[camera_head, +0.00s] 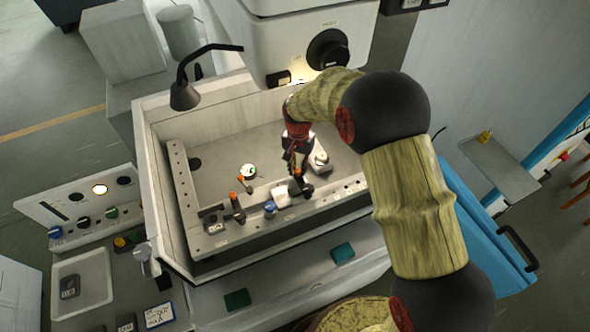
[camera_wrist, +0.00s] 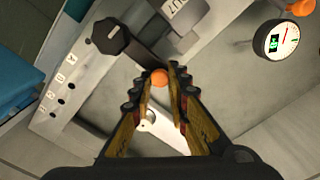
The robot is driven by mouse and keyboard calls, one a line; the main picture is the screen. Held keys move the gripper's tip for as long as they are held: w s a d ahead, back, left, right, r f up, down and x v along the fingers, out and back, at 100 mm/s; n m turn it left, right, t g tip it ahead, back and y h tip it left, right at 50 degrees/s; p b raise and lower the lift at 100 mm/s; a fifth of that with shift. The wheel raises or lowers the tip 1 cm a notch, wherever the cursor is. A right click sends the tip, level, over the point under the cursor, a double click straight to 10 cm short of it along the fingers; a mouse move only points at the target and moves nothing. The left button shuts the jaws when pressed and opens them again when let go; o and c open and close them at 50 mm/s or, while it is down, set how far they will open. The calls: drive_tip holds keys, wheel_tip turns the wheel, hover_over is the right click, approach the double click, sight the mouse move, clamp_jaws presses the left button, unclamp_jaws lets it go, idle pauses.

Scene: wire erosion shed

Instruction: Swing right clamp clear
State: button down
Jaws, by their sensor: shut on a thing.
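The right clamp (camera_wrist: 148,52) shows in the wrist view as a dark bar with a black knob (camera_wrist: 110,37) at one end and an orange ball tip (camera_wrist: 160,77). My gripper (camera_wrist: 162,82) has its fingers closed around the orange tip. In the head view my gripper (camera_head: 297,172) reaches down over the right clamp (camera_head: 300,187), at the right part of the front rail, and hides much of it. A pale block (camera_head: 281,194) sits on the rail just left of the clamp.
A left clamp (camera_head: 237,208) with an orange tip stands on the rail (camera_head: 335,195). A dial gauge (camera_head: 249,171) is behind the rail; it also shows in the wrist view (camera_wrist: 276,40). Tank walls (camera_head: 150,190) surround the work area. A black lamp (camera_head: 186,95) overhangs the back left.

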drive_tip(key=shift+w+d, duration=0.1)
drive_tip(key=shift+w, duration=0.05)
idle(0.3)
drive_tip(key=c, duration=2)
unclamp_jaws()
